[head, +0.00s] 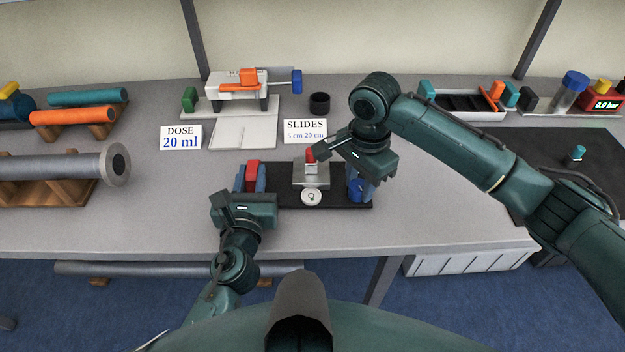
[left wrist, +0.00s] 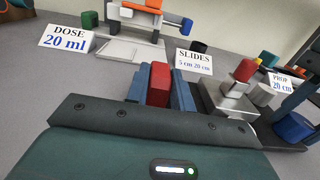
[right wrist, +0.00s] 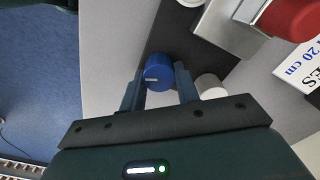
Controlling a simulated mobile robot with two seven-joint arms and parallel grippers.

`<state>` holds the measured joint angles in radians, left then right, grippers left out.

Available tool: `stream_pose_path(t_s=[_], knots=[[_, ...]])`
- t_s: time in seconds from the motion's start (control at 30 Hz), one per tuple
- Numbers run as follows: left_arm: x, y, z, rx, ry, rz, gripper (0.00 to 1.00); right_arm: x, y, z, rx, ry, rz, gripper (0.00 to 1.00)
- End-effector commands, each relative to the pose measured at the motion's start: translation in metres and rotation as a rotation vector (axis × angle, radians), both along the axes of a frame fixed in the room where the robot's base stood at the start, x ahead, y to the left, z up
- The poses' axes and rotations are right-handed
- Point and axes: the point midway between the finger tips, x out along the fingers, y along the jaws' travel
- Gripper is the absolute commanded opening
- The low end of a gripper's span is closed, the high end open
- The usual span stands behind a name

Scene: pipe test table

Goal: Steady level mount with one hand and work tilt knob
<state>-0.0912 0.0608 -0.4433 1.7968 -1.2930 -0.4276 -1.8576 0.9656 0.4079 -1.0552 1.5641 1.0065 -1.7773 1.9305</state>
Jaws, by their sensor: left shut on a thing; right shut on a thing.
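The level mount's black base (head: 290,198) lies on the table's front half. It carries a silver block (head: 311,174) with a red cap (head: 310,153) and a round white dial (head: 311,197). My left gripper (head: 252,178) is shut on the red block (left wrist: 159,84) at the base's left end, one blue finger on each side. My right gripper (head: 360,183) reaches down at the base's right end and is shut on the blue tilt knob (right wrist: 158,72). The knob shows a light mark on its face. The dial's reading is too small to tell.
A "SLIDES 5 cm 20 cm" card (head: 305,130) and a "DOSE 20 ml" card (head: 181,137) stand behind. A syringe-like device (head: 237,88) and black cup (head: 319,103) are further back. A grey pipe (head: 60,167) lies on wooden cradles at left. A dark mat (head: 550,150) is at right.

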Motion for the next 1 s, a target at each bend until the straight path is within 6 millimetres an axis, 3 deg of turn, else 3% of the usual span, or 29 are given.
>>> stream_pose_path(t_s=[0.17,0.4,0.77,0.8,1.0], knots=[[0.0004,0.0017,0.0,0.001,0.0,0.004,0.0,0.0003,-0.0013,-0.0002,-0.003,0.001,-0.024,0.04],[0.0004,0.0018,0.0,0.002,0.0,0.004,0.0,-0.001,-0.0015,-0.0004,-0.002,0.002,-0.281,0.04],[0.0004,0.0019,0.0,0.001,0.0,0.005,0.0,-0.0009,-0.0016,-0.0001,-0.002,0.0,-0.341,0.04],[0.0004,0.0019,0.0,0.001,0.0,0.005,0.0,-0.0011,-0.0017,0.0,-0.004,0.0,-0.362,0.32],[0.0003,0.0014,0.0,0.001,0.0,0.003,0.0,-0.0009,-0.0016,0.0002,-0.003,-0.001,-0.355,0.48]])
